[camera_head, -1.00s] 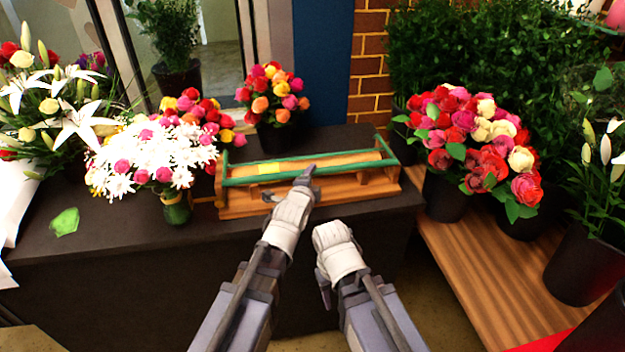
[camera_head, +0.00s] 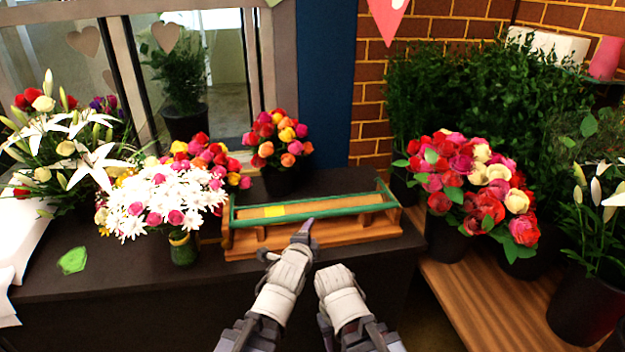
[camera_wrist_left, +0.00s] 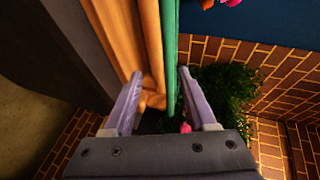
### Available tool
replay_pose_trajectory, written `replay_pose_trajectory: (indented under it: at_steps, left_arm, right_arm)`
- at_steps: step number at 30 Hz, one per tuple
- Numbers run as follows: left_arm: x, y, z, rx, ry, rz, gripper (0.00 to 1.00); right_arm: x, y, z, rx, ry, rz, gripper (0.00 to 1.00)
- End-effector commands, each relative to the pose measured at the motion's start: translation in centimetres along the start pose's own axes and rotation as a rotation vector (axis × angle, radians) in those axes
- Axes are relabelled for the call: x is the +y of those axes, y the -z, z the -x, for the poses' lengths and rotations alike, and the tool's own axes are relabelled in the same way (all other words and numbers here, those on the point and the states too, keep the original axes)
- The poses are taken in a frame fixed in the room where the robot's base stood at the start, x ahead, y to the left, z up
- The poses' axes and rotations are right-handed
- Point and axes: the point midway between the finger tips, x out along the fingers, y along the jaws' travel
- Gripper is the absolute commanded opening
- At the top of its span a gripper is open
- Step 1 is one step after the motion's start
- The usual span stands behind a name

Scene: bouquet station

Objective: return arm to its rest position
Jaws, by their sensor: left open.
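My left gripper (camera_head: 305,229) is at the front of a long wooden rack (camera_head: 345,235) with green rails on the dark counter. In the left wrist view, the left gripper (camera_wrist_left: 160,73) has its two fingers spread apart with nothing held. The rack's wood (camera_wrist_left: 150,45) and a green rail (camera_wrist_left: 171,50) show beyond and between the fingers; I cannot tell the exact gap. My right gripper (camera_head: 325,330) is beside the left, lower and to the right, in front of the counter. Its fingers are mostly hidden.
White daisies with pink roses (camera_head: 160,207) stand left of the rack. A small rose bouquet (camera_head: 278,139) stands behind it. Rose buckets (camera_head: 447,240) stand on a wooden bench (camera_head: 455,290) at right. A green leaf-like piece (camera_head: 73,260) lies on the bare left counter (camera_head: 120,270).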

Motion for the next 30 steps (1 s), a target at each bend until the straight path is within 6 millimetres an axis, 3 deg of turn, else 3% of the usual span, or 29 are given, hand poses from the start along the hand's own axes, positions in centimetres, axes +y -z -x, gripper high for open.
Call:
replay_pose_trajectory:
  at_steps: [4, 8, 12, 18, 24, 30]
  left_arm:
    - [2.0, -0.4, 0.1, -0.033, -0.093, 0.098, 0.57]
    - [6.9, -1.4, 1.4, -0.148, -0.312, 0.333, 0.57]
    - [12.8, -2.3, 5.0, -0.373, -0.566, 0.623, 0.57]
    - [18.0, -2.9, 11.5, -0.745, -0.802, 0.91, 0.57]
    - [19.8, -2.9, 15.8, -0.993, -0.889, 1.03, 0.57]
    - [20.1, -3.0, 16.8, -1.053, -0.902, 1.052, 0.57]
  right_arm:
    - [0.0, 0.0, 0.1, 0.0, 0.0, 0.0, 0.5]
    - [0.0, 0.0, 0.3, 0.0, 0.0, 0.0, 0.5]
    - [0.1, 0.0, 0.6, 0.0, 0.0, 0.0, 0.5]
    - [0.1, -0.1, 0.8, 0.0, 0.0, 0.0, 0.5]
    - [0.1, -0.1, 0.9, 0.0, 0.0, 0.0, 0.5]
    - [0.1, -0.1, 0.9, 0.0, 0.0, 0.0, 0.5]
